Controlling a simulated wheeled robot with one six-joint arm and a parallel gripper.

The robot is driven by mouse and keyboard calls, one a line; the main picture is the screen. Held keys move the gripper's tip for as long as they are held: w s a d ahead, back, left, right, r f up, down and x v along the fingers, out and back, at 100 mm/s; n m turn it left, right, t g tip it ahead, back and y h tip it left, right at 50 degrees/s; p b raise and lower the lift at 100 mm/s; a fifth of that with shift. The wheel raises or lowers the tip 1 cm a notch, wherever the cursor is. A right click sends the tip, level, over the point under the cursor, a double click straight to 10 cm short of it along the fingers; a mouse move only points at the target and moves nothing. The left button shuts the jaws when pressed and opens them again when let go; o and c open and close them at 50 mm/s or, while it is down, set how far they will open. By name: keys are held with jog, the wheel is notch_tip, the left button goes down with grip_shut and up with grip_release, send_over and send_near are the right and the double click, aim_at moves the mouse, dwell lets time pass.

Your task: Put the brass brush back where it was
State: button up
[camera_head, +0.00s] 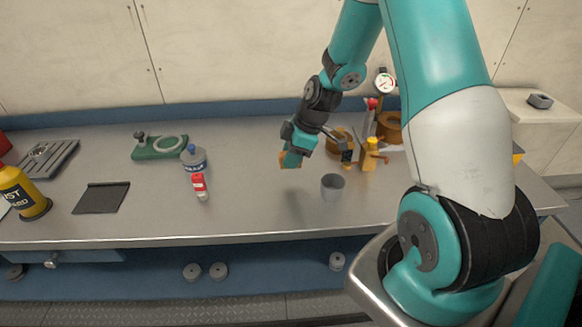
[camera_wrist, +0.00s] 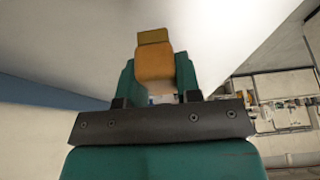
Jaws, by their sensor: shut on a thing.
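My gripper (camera_head: 291,160) hangs above the middle of the metal bench, its teal fingers pointing down. In the wrist view my gripper (camera_wrist: 157,80) is shut on a yellow-brown block-like thing, which I take to be the brass brush (camera_wrist: 155,62). A grey open cup (camera_head: 332,188) stands on the bench just right of and nearer than my gripper. A dark flat mat (camera_head: 101,198) lies at the left, with nothing visible on it.
A red-capped bottle (camera_head: 200,187), a blue-and-clear bottle (camera_head: 194,159) and a green tool (camera_head: 160,147) stand left of my gripper. A yellow bottle (camera_head: 22,194) and grey tray (camera_head: 48,159) are far left. A yellow dispenser (camera_head: 374,156) and brown spool (camera_head: 389,128) are right. The front middle is clear.

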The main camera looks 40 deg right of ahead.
aim_at(291, 179)
jog(key=shift+f, duration=2.2)
jog(key=o, duration=0.9)
jog(key=shift+f, duration=0.1)
jog(key=b+v, duration=0.1)
jog(key=v, duration=1.1)
jog(key=s+a+r+m+g, duration=0.15)
jog(key=a+r, duration=0.25)
jog(key=a, duration=0.4)
jog(key=s+a+r+t, duration=0.1)
jog(key=s+a+r, duration=0.25)
jog(key=a, duration=0.35)
jog(key=s+a+r+m, duration=0.1)
jog(key=s+a, duration=0.2)
jog(key=s, duration=0.1)
jog(key=s+a+r+g, duration=0.1)
jog(key=s+a+r, duration=0.1)
jog(key=s+a, duration=0.2)
jog(key=s+a+r+m+g, duration=0.1)
jog(key=s+a+r, duration=0.1)
jog(key=s+a, duration=0.2)
jog(key=shift+s+a+r+m, duration=0.15)
jog(key=shift+s+m, duration=0.2)
jog(key=shift+s, duration=0.9)
